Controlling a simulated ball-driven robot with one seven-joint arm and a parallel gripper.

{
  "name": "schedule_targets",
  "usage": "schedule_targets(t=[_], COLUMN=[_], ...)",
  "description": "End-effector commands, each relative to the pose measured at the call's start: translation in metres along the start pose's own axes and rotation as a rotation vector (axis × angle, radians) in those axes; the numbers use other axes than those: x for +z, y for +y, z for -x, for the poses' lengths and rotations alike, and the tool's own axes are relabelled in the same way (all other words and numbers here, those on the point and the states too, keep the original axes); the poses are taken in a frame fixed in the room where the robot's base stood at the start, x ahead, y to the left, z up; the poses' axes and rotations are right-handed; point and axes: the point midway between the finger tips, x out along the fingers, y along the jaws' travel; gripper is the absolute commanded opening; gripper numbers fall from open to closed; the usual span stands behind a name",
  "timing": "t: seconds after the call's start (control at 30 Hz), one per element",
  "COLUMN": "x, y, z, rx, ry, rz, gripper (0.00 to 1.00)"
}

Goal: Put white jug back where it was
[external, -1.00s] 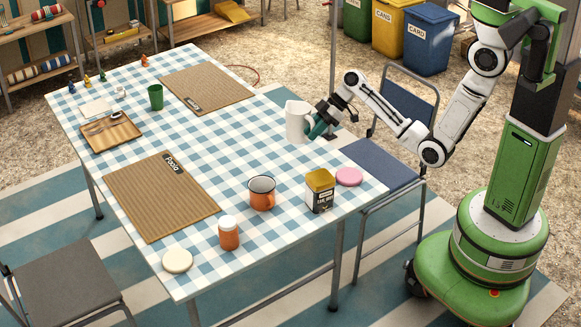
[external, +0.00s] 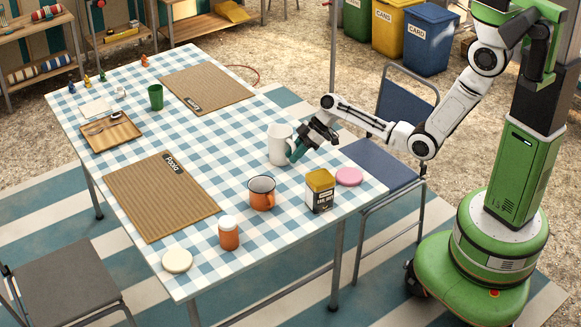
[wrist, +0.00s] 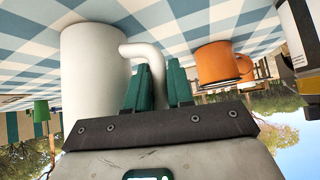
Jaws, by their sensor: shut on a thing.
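The white jug (external: 280,145) is upright at the right-hand part of the checked table, above or on the cloth; I cannot tell whether its base touches. My gripper (external: 296,152) comes in from the right and is shut on the jug's handle. In the wrist view the jug (wrist: 92,80) fills the left side, and the green fingers of my gripper (wrist: 160,86) are at its curved handle (wrist: 148,52). That view looks upside down.
An orange mug (external: 262,194) stands nearby toward the front, with a yellow-lidded tin (external: 320,190) and pink disc (external: 349,176) to its right. An orange jar (external: 229,234) is further front. Two woven mats (external: 160,205) lie left and behind.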

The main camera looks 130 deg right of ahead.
Motion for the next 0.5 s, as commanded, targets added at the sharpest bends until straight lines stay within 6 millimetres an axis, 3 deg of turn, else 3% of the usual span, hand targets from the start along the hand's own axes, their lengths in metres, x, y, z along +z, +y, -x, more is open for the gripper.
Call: schedule_targets(t=[0.17,0.2,0.43,0.5], x=[-0.0006,0.0004,0.0001,0.0001], y=[0.0005,0.0000,0.0000,0.0000], z=[0.0001,-0.0003,0.0000,0.0000], rx=[0.001,0.000,0.000,0.000], ry=[0.001,0.000,0.000,0.000], rz=[0.001,0.000,0.000,0.000], gripper=[0.00,0.24,0.46,0.48])
